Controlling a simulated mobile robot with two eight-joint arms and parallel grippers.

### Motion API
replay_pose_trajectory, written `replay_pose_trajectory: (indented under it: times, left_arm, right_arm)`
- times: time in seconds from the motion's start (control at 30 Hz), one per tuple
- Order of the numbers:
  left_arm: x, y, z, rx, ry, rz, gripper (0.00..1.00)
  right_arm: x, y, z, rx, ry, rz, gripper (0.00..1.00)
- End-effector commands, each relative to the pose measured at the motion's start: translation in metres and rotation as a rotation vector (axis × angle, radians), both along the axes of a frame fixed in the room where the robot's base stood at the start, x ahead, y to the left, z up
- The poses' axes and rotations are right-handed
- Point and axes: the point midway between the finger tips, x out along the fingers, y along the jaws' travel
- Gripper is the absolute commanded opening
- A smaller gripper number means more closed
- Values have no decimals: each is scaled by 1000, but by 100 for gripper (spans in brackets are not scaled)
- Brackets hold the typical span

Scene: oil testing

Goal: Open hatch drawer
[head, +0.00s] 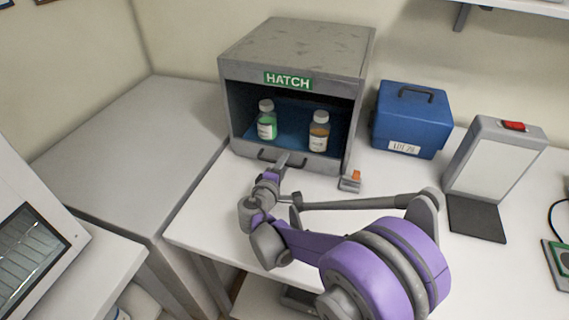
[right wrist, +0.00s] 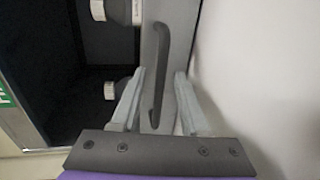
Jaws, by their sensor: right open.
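The grey hatch box (head: 300,48) stands at the back of the white table with its front open. Inside the hatch stand a bottle with green contents (head: 267,122) and a bottle with brown contents (head: 319,132), both white-capped. My right gripper (head: 285,160) is at the drawer front by the handle. In the right wrist view the handle (right wrist: 158,75) lies between the open fingers (right wrist: 157,95). My left gripper is not in view.
A blue case (head: 412,120) stands right of the hatch. A small grey block with an orange top (head: 350,181) sits by the hatch's front right corner. A grey panel device with a red switch (head: 495,160) stands further right. The table's front left is clear.

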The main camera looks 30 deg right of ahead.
Motion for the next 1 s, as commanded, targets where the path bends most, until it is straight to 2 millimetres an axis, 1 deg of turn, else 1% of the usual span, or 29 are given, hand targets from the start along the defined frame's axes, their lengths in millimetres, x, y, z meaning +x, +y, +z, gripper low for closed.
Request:
replay_pose_trajectory:
  times: [0.13, 0.4, 0.47, 0.6, 0.67, 1.0]
  left_arm:
    - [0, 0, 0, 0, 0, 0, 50]
    - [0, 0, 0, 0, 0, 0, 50]
    - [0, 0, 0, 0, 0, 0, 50]
    - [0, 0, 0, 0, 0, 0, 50]
    - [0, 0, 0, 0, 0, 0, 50]
    - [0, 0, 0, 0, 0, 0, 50]
  right_arm:
    - [6, -7, -2, 0, 0, -1, 45]
    - [7, -8, -2, 0, 0, 0, 45]
    - [7, -8, -2, 1, -1, 0, 36]
    - [7, -8, -2, 1, -1, 0, 10]
    - [7, -8, -2, 1, -1, 0, 0]
    - [7, -8, -2, 0, 0, 0, 0]
